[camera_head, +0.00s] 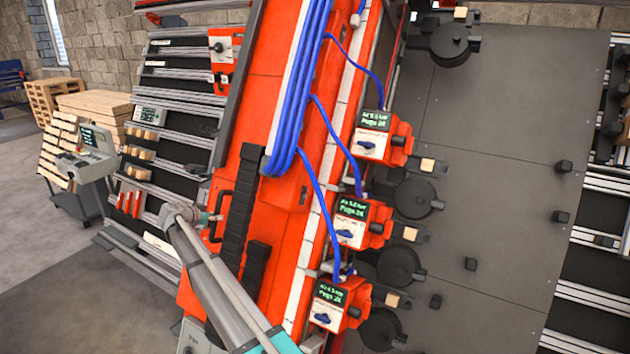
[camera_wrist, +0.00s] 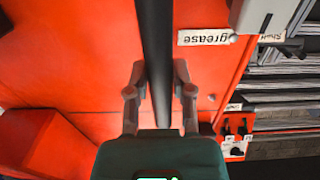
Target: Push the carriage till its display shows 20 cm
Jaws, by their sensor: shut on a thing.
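The carriage is the big red gantry beam (camera_head: 266,100), running steeply from top to bottom of the head view. A black handle (camera_head: 225,197) is on its left side. My gripper (camera_head: 209,218) reaches it from the lower left. In the wrist view my gripper (camera_wrist: 159,80) is shut on the dark handle bar (camera_wrist: 156,35), which runs between the two fingers against the red carriage face (camera_wrist: 70,50). Three red units with small green-lit displays (camera_head: 373,122) (camera_head: 352,208) (camera_head: 330,292) sit along the right side. Their text is too small to read surely.
Blue cables (camera_head: 300,80) run down the beam to the units. Slatted rails (camera_head: 180,100) lie left. A grey console (camera_head: 88,155) and wooden pallets (camera_head: 95,105) stand farther left, beside open floor (camera_head: 60,250).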

